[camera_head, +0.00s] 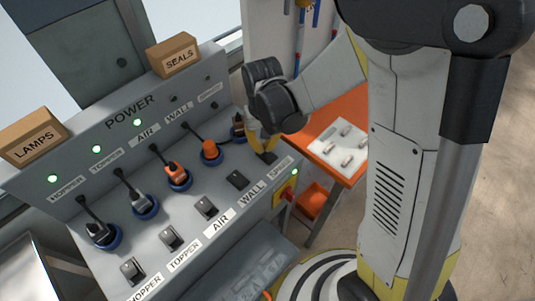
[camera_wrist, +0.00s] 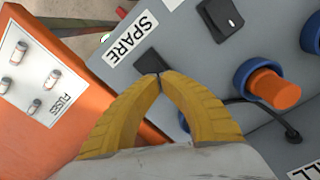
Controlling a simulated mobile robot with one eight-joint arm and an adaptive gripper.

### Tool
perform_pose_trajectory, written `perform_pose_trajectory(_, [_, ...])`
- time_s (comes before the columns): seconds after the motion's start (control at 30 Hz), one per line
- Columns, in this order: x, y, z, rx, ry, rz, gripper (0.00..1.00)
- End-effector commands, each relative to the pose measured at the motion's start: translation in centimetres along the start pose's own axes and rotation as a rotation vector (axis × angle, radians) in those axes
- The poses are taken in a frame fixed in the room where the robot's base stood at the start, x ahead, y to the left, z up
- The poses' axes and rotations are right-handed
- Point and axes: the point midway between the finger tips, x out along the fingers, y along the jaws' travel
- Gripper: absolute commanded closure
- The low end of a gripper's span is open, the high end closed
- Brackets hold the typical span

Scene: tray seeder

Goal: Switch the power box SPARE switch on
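The grey power box (camera_head: 75,225) fills the left of the head view. Its SPARE switch (camera_head: 267,157) is the dark rocker at the right end of the switch row, beside the SPARE label (camera_head: 280,168). In the wrist view the label (camera_wrist: 132,38) is clear, and the dark switch (camera_wrist: 150,62) is partly hidden by the fingertips. My yellow gripper (camera_wrist: 159,76) is shut and empty, its tips together at the switch. Whether they touch it, and which way the rocker is tipped, I cannot tell. The SPARE indicator (camera_head: 214,104) looks dark.
The WALL switch (camera_head: 237,180) and the other rockers lie to the left in the same row. Corded plugs (camera_head: 178,174) sit in blue sockets above. Green lamps glow over HOPPER, TOPPER and AIR. An orange table (camera_head: 352,103) with a fuse board (camera_head: 338,147) stands right of the box.

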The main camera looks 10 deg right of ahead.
Motion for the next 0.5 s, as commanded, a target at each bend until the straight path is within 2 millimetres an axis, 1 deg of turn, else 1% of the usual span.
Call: perform_pose_trajectory(0.5, [0.85,0.0,0.0,0.0,0.0,0.0,1.0])
